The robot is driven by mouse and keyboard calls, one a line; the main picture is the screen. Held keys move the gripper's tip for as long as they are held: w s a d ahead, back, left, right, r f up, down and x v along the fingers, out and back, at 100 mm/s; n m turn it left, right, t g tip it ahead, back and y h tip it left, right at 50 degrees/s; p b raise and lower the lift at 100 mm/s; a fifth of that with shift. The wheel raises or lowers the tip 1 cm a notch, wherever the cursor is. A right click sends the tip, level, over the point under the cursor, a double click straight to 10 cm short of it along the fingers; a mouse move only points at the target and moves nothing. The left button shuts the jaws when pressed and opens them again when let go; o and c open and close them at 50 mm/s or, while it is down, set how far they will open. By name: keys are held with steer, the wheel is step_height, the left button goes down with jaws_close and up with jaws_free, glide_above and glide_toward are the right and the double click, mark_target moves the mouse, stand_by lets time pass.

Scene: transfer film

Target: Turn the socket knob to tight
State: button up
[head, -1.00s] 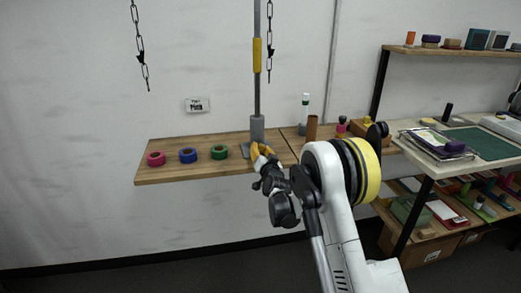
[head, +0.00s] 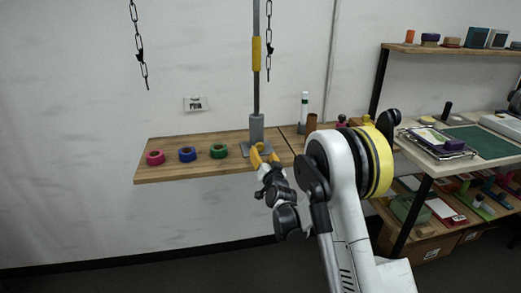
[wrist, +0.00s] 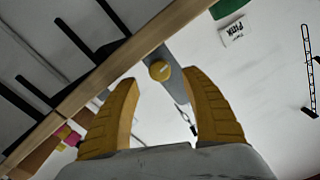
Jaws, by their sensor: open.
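The grey socket (head: 257,128) stands on the wooden shelf with a tall grey pole (head: 257,85) rising from it. In the wrist view a round yellow knob (wrist: 160,70) shows on the grey socket part, between my finger tips in the picture. My gripper (head: 264,151) has yellow fingers and is in front of the socket at the shelf's front edge. In the wrist view my gripper (wrist: 160,78) is open, with a clear gap on both sides of the knob. I cannot tell how far the knob is from the fingers. In the head view the gripper hides the knob.
Pink (head: 155,157), blue (head: 187,154) and green (head: 219,151) tape rolls lie on the shelf (head: 160,173) left of the socket. A white bottle (head: 304,107) and a brown cylinder (head: 311,123) stand right of it. Chains hang on both sides of the pole.

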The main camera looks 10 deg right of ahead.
mark_target(260, 149)
steer(key=s, duration=0.6)
steer(key=shift+s, duration=0.2)
steer(key=w+n, duration=0.1)
steer(key=w, duration=0.2)
steer(key=w+n, duration=0.2)
steer(key=w, duration=0.2)
steer(key=w+n, duration=0.1)
steer(key=w, duration=0.2)
steer(key=shift+w+f, duration=0.4)
steer(key=shift+w+r, duration=0.15)
steer(key=shift+w, duration=0.55)
